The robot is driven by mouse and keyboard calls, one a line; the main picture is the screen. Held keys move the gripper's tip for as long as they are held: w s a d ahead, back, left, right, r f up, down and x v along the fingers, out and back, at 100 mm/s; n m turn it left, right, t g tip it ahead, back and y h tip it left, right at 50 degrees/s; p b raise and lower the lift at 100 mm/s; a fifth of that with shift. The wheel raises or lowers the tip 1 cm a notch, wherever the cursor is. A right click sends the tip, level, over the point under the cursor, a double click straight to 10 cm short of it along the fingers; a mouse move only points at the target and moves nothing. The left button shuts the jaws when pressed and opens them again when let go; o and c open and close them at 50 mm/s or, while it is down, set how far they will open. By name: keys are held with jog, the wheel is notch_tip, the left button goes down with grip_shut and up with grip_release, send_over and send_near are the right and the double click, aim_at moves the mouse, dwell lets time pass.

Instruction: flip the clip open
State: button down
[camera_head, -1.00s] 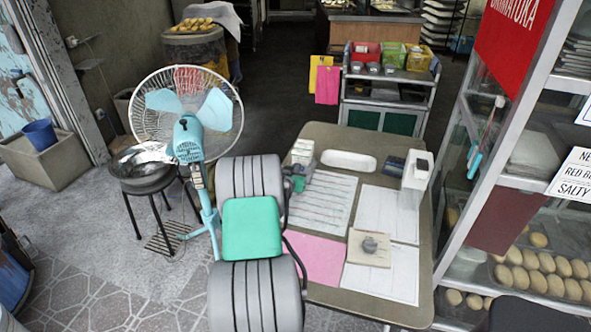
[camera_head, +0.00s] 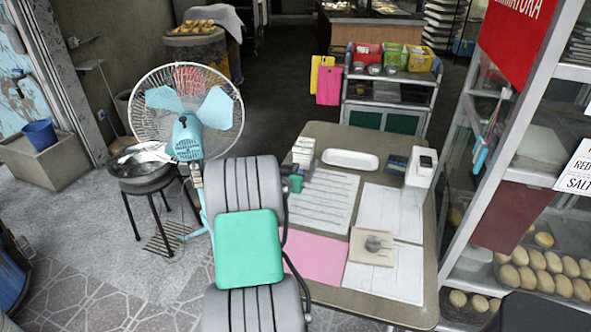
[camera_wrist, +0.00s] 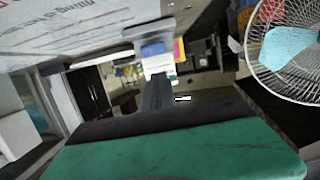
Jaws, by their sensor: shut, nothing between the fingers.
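I cannot make out a clip for certain. A small grey object (camera_head: 375,243) sits on a square beige board (camera_head: 363,258) on the table; its form is too small to tell. My gripper shows in the wrist view as a dark narrow shape (camera_wrist: 157,95) beyond the green casing of my arm. It is shut, with nothing seen between the fingers. In the head view my arm stands at the table's left edge and hides most of the gripper. The grey object lies to the right of my arm, apart from it.
The table (camera_head: 395,312) bears paper sheets (camera_head: 325,205), a pink sheet (camera_head: 315,258), a white tray (camera_head: 350,160) and a white box (camera_head: 420,168). A fan (camera_head: 188,110) stands left of my arm. A glass cabinet with bread (camera_head: 545,272) bounds the right.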

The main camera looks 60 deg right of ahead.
jog(key=a, duration=0.3)
jog(key=s+a+f+b, duration=0.1)
jog(key=a, duration=0.2)
jog(key=s+a+f+b, duration=0.1)
jog(key=a, duration=0.2)
jog(key=shift+a+f, duration=0.15)
jog(key=shift+a, duration=0.2)
